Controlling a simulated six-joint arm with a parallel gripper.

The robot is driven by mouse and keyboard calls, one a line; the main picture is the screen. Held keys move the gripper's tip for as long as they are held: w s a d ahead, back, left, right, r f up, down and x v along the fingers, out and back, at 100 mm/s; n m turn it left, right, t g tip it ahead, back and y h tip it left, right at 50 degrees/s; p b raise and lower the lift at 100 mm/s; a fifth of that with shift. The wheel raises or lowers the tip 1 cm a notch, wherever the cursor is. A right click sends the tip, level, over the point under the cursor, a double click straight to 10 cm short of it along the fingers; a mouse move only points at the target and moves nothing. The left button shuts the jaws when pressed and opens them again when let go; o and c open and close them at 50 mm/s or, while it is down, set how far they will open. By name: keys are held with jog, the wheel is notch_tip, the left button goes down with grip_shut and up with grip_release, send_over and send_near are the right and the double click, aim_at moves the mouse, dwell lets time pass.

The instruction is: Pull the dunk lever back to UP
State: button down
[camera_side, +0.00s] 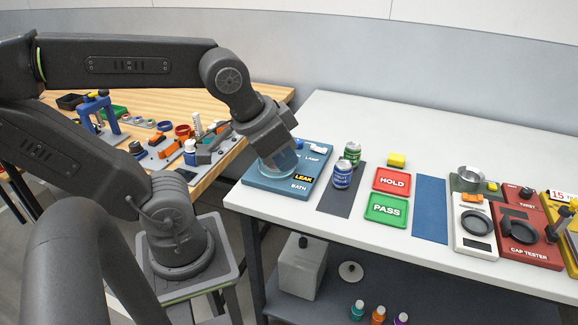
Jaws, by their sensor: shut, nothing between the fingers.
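The blue leak bath unit (262,184) stands at the left end of the white table, with LAMP, LEAK and BATH labels. A round, bluish clear bath (277,168) is set in it. My gripper (279,151) is shut and empty, pointing down over the back left of the unit, right above the bath. Whether it touches anything there is unclear. A small white part (318,148) lies at the unit's back right edge. I cannot make out the dunk lever or its position; my gripper covers part of the unit.
Further right are the red HOLD plate (391,181), green PASS plate (387,209) and cap tester (527,242). A cluttered wooden bench (160,103) is at left.

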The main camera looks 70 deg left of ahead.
jog(key=c, duration=1.8)
grip_release()
